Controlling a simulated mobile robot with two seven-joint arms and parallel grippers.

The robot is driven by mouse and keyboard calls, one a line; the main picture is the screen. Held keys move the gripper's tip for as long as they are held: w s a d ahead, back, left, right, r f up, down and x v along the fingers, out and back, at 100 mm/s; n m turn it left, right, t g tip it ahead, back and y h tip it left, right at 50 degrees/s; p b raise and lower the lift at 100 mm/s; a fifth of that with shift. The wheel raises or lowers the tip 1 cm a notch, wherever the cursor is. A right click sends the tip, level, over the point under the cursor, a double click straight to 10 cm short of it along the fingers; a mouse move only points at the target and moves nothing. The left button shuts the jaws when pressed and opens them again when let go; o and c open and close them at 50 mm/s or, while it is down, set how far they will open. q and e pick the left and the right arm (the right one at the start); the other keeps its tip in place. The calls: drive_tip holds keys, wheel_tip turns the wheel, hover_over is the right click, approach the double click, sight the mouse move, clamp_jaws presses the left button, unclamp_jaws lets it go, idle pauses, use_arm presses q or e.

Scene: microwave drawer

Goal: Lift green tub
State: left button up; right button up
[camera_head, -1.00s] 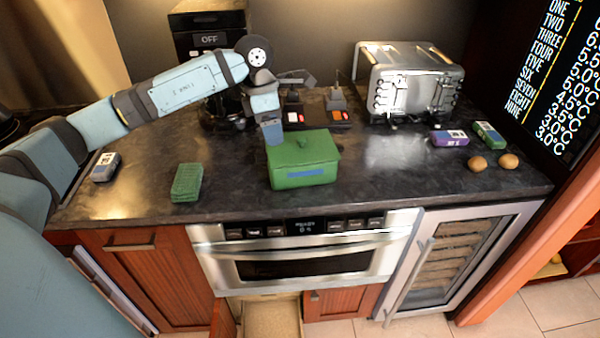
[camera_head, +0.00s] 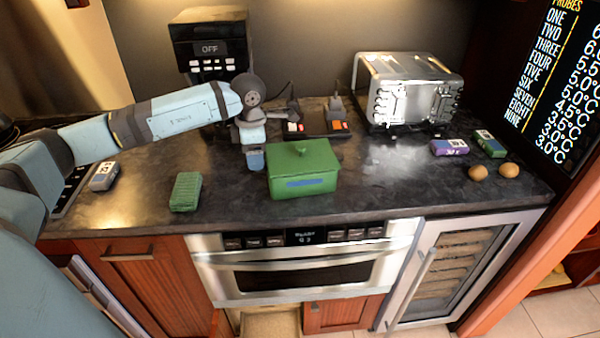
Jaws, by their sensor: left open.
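The green tub (camera_head: 303,172), a box with a lid and a blue label on its front, stands upright on the dark counter above the microwave drawer. My left gripper (camera_head: 256,163) points down just behind and to the left of the tub's left side. It is open, though its fingers are hard to make out at this size. I cannot tell whether it touches the tub; the tub rests on the counter. My right gripper is not in view.
A green ribbed block (camera_head: 186,191) and a grey package (camera_head: 104,176) lie to the left. A steel toaster (camera_head: 408,90) stands back right. A purple package (camera_head: 449,147), a green package (camera_head: 489,143) and two brown eggs (camera_head: 478,173) lie at right. A coffee machine (camera_head: 210,45) stands behind my arm.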

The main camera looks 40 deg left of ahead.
use_arm(q)
wheel_tip(320, 180, down, 4)
drive_tip(key=shift+r, duration=0.1)
clamp_jaws()
drive_tip(key=shift+r, duration=0.5)
wheel_tip(320, 180, up, 24)
drive_tip(key=p, duration=0.4)
drive_tip(key=shift+d, duration=0.1)
idle(0.4)
